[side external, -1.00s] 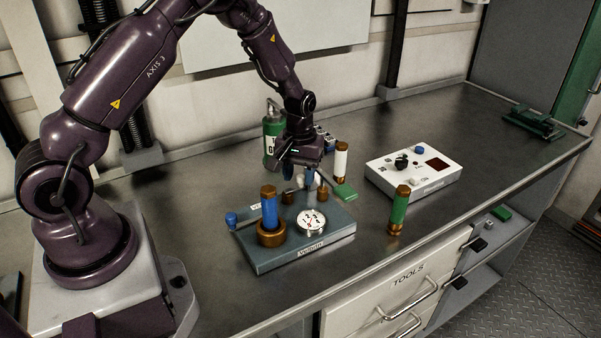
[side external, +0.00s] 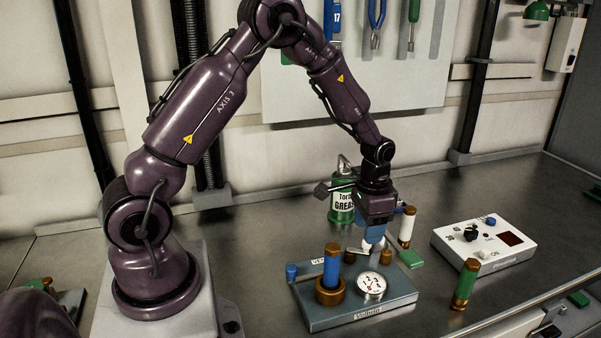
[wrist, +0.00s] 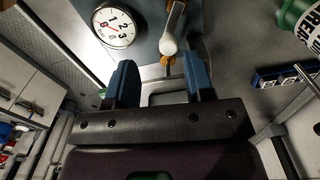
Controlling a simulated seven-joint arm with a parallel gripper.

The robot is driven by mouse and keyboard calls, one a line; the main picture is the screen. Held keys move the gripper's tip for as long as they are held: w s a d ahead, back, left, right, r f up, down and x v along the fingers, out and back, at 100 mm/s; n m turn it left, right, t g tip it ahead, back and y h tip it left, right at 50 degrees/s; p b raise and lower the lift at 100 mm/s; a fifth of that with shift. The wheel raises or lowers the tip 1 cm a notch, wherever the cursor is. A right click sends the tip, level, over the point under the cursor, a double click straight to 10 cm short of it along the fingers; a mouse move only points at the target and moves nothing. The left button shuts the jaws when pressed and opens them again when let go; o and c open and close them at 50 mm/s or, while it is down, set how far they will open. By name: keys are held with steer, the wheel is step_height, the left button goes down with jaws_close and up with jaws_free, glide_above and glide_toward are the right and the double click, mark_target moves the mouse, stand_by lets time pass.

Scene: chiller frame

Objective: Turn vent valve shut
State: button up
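The blue-grey fixture block (side external: 340,318) carries a blue cylinder in a brass collar (side external: 331,290), a dial gauge (side external: 372,284) and the vent valve's pale metal lever between brass fittings. In the wrist view, the lever (wrist: 170,40) lies at and just beyond the gap between my fingertips, with the gauge (wrist: 114,25) to its left. My gripper (side external: 375,240) points down over the back of the block. In the wrist view, the blue fingers of my gripper (wrist: 160,68) stand apart. Contact with the lever cannot be told.
A green grease can (side external: 342,207) stands behind my gripper. A white-and-brass cylinder (side external: 407,227) and a green pad (side external: 411,259) are close to its right. A green-and-brass cylinder (side external: 465,284) and a white control box (side external: 484,245) stand farther right, with bare bench between.

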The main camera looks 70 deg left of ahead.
step_height(320, 180, up, 9)
steer(key=s+d+r+n+t, duration=0.1)
steer(key=s+d+r, duration=0.2)
steer(key=s, duration=0.5)
steer(key=s+d+r+t, duration=0.1)
steer(key=s+d+r, duration=0.3)
steer(key=s, duration=0.5)
steer(key=shift+r+n, duration=0.4)
steer(key=shift+r, duration=0.8)
steer(key=shift+f, duration=0.1)
